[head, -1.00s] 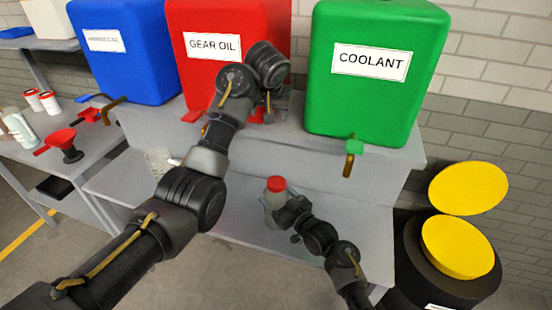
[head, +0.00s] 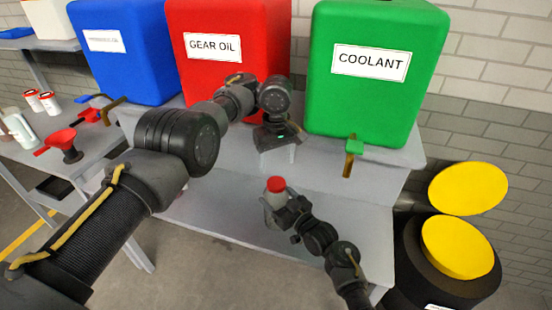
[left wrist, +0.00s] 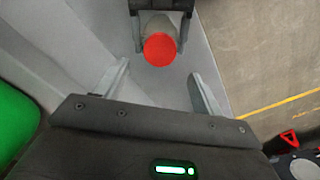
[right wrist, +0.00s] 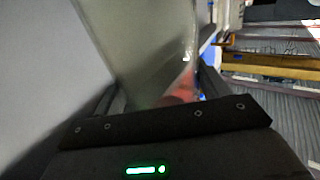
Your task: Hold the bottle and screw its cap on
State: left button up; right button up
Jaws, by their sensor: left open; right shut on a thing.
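The bottle (head: 271,199) is pale grey and translucent, with a red cap (head: 276,184) on top. My right gripper (head: 284,212) is shut around its body, just above the lower shelf. The bottle body fills much of the right wrist view (right wrist: 140,55). My left gripper (head: 279,156) points downward, behind and above the cap, and holds nothing. In the left wrist view its two fingers (left wrist: 162,75) are spread, with the round red cap (left wrist: 159,49) beyond them between my right gripper's fingers. I cannot tell how tightly the cap sits.
Blue (head: 120,55), red (head: 226,75) and green (head: 370,85) tanks stand on the upper step, with taps in front. A dark drum with a yellow lid (head: 457,248) stands at right. The lower shelf (head: 215,215) is mostly clear.

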aim_at(276, 183)
pick_arm(q)
jog(key=shift+f, duration=4.05)
